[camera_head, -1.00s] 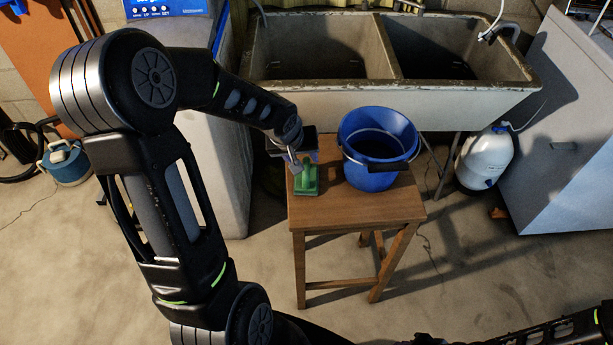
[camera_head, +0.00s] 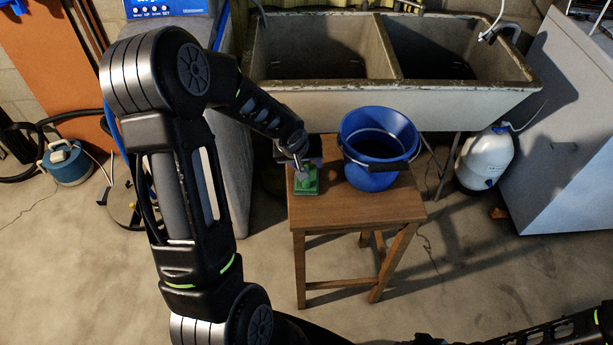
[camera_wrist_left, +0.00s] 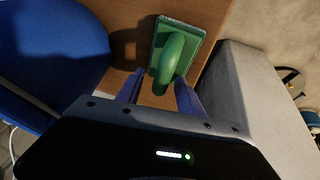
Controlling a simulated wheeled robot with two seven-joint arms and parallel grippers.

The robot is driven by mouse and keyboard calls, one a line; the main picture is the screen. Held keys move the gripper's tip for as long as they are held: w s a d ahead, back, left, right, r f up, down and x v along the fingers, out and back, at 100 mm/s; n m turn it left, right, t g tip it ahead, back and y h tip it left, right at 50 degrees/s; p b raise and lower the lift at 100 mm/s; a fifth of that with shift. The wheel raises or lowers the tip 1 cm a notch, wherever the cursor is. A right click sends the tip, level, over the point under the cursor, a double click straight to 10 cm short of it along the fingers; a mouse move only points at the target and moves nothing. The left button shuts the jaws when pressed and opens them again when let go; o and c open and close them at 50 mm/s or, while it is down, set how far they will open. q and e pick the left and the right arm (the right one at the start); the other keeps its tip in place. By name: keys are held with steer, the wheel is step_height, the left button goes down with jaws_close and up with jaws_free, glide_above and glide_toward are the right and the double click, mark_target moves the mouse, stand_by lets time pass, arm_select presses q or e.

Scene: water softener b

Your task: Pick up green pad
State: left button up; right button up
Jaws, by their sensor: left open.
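The green pad (camera_head: 306,185) lies on the wooden stool near its left edge, with a rounded green handle on top. In the left wrist view the pad (camera_wrist_left: 187,37) shows its handle pointing toward my gripper. My left gripper (camera_head: 299,165) is just above the pad. In the left wrist view its open fingers (camera_wrist_left: 160,90) stand on either side of the near end of the handle. I cannot tell whether they touch it. My right gripper is not in view; only part of that arm shows at the lower right.
A blue bucket (camera_head: 378,146) stands on the stool (camera_head: 350,211), to the right of the pad. A concrete double sink (camera_head: 400,93) is behind. A grey cabinet is close to the stool's left side. A white tank (camera_head: 484,158) stands on the floor at right.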

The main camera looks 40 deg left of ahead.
arm_select(q)
steer(key=shift+c, duration=0.5)
jaws_close()
stand_by(0.3)
